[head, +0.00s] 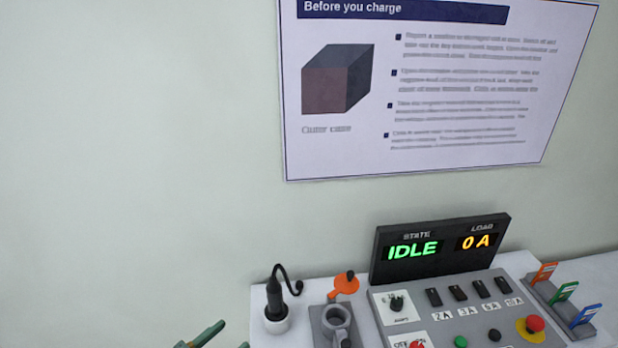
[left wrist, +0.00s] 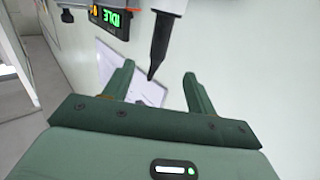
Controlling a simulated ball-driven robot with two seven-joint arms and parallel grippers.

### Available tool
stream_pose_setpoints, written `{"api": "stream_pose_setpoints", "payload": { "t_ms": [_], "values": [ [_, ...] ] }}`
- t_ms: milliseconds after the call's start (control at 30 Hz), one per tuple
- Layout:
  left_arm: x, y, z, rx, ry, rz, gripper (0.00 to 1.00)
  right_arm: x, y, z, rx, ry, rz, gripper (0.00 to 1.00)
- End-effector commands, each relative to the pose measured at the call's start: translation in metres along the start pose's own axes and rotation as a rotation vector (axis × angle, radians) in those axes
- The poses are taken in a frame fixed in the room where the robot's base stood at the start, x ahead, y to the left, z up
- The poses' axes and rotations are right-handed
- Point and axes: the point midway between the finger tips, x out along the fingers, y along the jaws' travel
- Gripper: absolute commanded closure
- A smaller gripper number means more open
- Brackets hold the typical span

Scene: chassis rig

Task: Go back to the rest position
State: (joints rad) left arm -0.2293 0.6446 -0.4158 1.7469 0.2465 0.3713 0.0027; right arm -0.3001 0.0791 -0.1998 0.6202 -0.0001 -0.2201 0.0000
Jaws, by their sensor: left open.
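My left gripper (head: 205,335) shows at the bottom edge of the head view, with only its green finger ends in sight. It is left of the black charging handle (head: 274,296), which stands in a white round holder (head: 276,322) with its cable curling over. In the left wrist view, the left gripper (left wrist: 158,72) is open, with nothing held between its two green fingers. The black handle (left wrist: 164,40) shows there, upside down, its tapered end in line with the gap between the fingers. How far beyond the fingers it is, I cannot tell. My right gripper is in neither view.
A control panel with a display (head: 440,247) reading IDLE and 0 A stands at the right. A poster (head: 430,90) hangs behind. The left side looks clear.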

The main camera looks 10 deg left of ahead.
Motion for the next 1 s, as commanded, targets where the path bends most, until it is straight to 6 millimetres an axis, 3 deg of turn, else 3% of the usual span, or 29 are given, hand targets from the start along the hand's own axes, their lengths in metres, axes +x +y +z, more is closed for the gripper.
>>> {"api": "stream_pose_setpoints", "payload": {
  "t_ms": [67,167,267,300,367,467,500,600,700,800,900,1000],
  "values": [
    [-0.005,-0.007,0.024,0.043,-0.078,-0.012,0.43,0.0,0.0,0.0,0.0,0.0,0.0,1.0],
    [-0.023,-0.03,0.08,0.112,-0.246,-0.059,0.43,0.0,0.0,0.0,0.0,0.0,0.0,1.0],
    [-0.059,-0.05,0.157,0.157,-0.472,-0.13,0.43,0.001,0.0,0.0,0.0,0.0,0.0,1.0],
    [-0.079,-0.054,0.189,0.165,-0.569,-0.155,0.43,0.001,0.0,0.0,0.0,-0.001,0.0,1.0],
    [-0.112,-0.054,0.234,0.168,-0.712,-0.186,0.43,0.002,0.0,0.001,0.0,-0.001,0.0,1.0],
    [-0.174,-0.036,0.3,0.146,-0.944,-0.216,0.43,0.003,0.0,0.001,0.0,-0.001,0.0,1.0],
    [-0.201,-0.023,0.324,0.13,-1.034,-0.22,0.43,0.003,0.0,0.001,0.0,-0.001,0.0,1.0],
    [-0.264,0.022,0.368,0.075,-1.236,-0.211,0.43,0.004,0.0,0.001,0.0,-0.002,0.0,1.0],
    [-0.311,0.073,0.394,0.007,-1.382,-0.186,0.43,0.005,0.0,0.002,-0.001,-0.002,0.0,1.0],
    [-0.338,0.12,0.406,-0.061,-1.462,-0.164,0.43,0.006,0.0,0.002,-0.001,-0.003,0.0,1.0],
    [-0.341,0.152,0.41,-0.114,-1.48,-0.153,0.43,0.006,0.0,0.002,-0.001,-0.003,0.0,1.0],
    [-0.337,0.165,0.409,-0.134,-1.474,-0.148,0.43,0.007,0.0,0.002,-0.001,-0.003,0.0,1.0]
  ]
}}
